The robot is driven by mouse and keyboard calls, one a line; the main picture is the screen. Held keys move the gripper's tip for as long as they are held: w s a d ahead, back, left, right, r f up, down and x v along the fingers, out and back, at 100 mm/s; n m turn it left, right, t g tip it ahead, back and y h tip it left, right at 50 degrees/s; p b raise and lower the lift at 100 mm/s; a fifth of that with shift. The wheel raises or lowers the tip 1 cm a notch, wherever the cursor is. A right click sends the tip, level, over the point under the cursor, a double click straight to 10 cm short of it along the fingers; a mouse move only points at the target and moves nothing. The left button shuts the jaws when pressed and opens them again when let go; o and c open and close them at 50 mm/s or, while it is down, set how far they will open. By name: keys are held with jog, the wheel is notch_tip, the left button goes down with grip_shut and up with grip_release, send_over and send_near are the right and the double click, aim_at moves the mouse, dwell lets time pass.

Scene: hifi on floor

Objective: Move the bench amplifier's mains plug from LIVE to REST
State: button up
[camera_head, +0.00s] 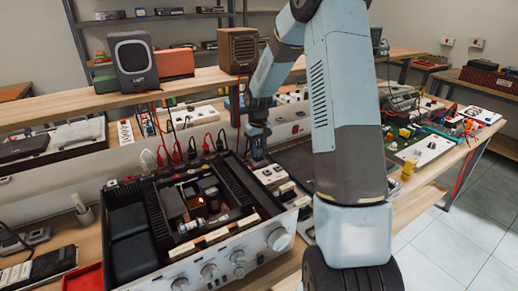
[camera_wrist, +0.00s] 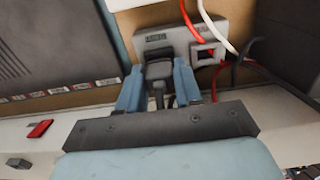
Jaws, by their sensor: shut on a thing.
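The bench amplifier (camera_head: 158,273) lies open-topped on the bench in the head view, with cables at its rear. My gripper (camera_head: 257,148) points down behind its right rear corner. In the wrist view my gripper (camera_wrist: 158,88) has its two blue fingers closed on a dark plug (camera_wrist: 158,74). The plug is at the left part of a grey outlet block (camera_wrist: 180,37); I cannot tell whether it is seated. A square opening (camera_wrist: 208,53) shows on the block's right part. Two small labels on the block are too blurred to read. My arm hides part of the head view.
Red and white cables (camera_wrist: 232,45) hang beside the block's right side. A dark vented case (camera_wrist: 50,45) stands close on the left in the wrist view. A raised shelf (camera_head: 60,107) runs behind the amplifier. Circuit boards (camera_head: 425,148) crowd the bench at right.

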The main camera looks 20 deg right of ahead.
jog(key=shift+f, duration=0.25)
dwell(0.3)
dwell(0.4)
jog(key=o, duration=1)
jog(key=shift+o, duration=0.2)
notch_tip(320, 180, up, 19)
jog(key=shift+f, duration=0.15)
dwell(0.6)
